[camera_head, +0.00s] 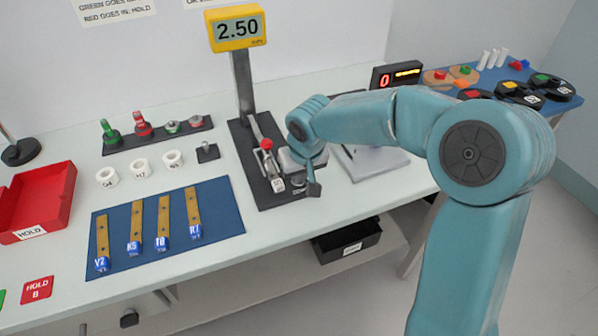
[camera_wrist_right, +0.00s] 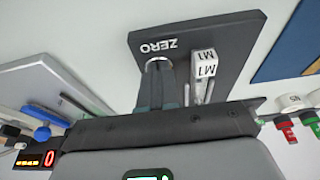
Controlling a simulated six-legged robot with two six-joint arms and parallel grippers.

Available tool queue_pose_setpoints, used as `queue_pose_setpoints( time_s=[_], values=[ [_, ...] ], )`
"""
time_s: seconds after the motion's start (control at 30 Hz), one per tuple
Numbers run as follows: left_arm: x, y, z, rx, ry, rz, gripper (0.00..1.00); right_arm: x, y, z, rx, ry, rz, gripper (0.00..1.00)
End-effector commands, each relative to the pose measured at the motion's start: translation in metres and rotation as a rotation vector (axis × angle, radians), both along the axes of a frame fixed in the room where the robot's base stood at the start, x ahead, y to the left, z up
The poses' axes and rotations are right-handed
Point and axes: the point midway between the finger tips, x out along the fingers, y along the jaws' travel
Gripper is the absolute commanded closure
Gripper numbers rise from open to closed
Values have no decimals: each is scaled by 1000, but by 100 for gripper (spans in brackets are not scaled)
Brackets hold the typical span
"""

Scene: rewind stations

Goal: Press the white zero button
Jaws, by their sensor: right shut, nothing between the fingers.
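The gauge stand (camera_head: 240,150) has a dark base and a yellow display (camera_head: 237,28) reading 2.50. The base also shows in the right wrist view (camera_wrist_right: 225,40), with the word ZERO on it. The zero button (camera_wrist_right: 157,63) shows there as a pale round rim just by that word, partly hidden by my fingers. My right gripper (camera_wrist_right: 162,82) is shut and empty, its fingertips over the button; I cannot tell whether they touch it. In the head view my right gripper (camera_head: 314,188) points down at the front right of the base. My left gripper is not in view.
A block marked M1 (camera_wrist_right: 204,65) sits close beside the fingers. A red-knobbed lever (camera_head: 266,144) stands on the base. A blue mat (camera_head: 220,210) with several labelled strips lies left. A grey plate (camera_head: 375,162) lies right. A red tray (camera_head: 60,190) is far left.

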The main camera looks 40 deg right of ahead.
Motion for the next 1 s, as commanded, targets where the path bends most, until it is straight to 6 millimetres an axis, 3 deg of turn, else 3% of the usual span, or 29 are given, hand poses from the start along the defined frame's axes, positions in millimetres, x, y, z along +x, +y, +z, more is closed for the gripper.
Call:
queue_pose_setpoints(
  time_s=[0.03,0.17,0.37,0.7,1.0],
  values=[
    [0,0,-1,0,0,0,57,-3,1,-8,3,19,3,100],
    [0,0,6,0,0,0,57,-3,1,0,3,19,3,100],
    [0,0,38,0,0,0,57,0,-2,46,0,5,2,100],
    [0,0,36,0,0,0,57,-18,2,114,-1,-4,2,100],
    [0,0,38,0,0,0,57,-25,3,137,-1,-3,2,100]
  ],
)
